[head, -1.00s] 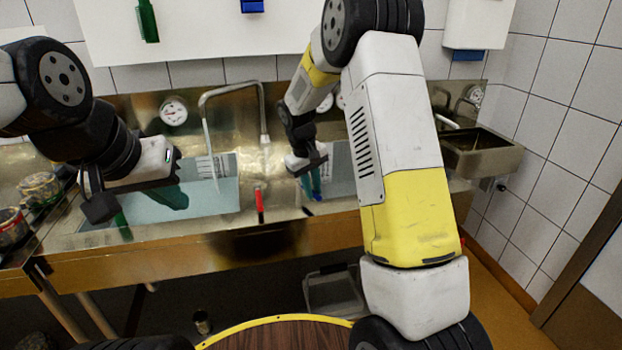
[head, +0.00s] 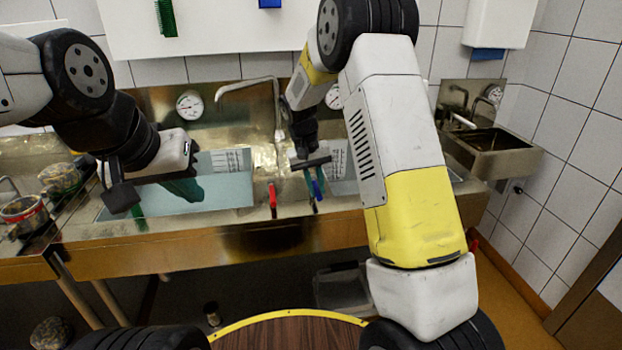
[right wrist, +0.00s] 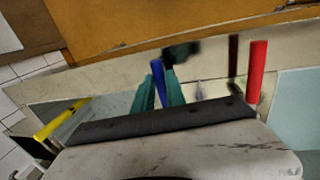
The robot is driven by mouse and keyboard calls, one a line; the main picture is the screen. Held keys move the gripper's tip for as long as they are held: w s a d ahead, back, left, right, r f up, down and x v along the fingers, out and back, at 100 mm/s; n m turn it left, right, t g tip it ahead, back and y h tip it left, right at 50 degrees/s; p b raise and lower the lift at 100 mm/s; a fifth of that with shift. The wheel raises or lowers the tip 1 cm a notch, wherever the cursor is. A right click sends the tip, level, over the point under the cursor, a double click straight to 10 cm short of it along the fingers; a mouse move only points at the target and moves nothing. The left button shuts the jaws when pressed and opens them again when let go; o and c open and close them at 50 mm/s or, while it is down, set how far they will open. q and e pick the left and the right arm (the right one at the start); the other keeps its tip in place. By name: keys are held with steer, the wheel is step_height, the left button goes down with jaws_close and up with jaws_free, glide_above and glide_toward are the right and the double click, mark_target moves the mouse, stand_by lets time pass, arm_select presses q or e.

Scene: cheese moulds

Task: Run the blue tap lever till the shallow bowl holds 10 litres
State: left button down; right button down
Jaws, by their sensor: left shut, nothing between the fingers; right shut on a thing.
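The blue tap lever (head: 317,190) stands at the counter's front, right of the red lever (head: 272,199). My right gripper (head: 313,186) is shut on the blue lever; its teal fingers lie on either side of it in the right wrist view (right wrist: 158,84). The bent spout (head: 245,84) hangs over the left basin, with no stream visible at its tip. That basin (head: 225,196) is broad, holds pale blue water and has a scale on its back wall. I cannot read the level. My left gripper (head: 139,220) is shut and empty at the basin's left front.
A right basin (head: 343,187) is partly hidden by my right arm. Dial gauges (head: 189,105) sit on the backsplash. Pots (head: 24,212) stand at the far left. A small metal sink (head: 492,150) is on the right wall. A round wooden table (head: 290,334) is in front.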

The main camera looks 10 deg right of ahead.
steer(key=shift+a, duration=0.1)
steer(key=c, duration=1.4)
jaws_free()
steer(key=shift+o, duration=0.2)
step_height(320, 180, up, 8)
steer(key=a, duration=0.1)
steer(key=shift+a+f, duration=0.15)
steer(key=shift+a, duration=0.1)
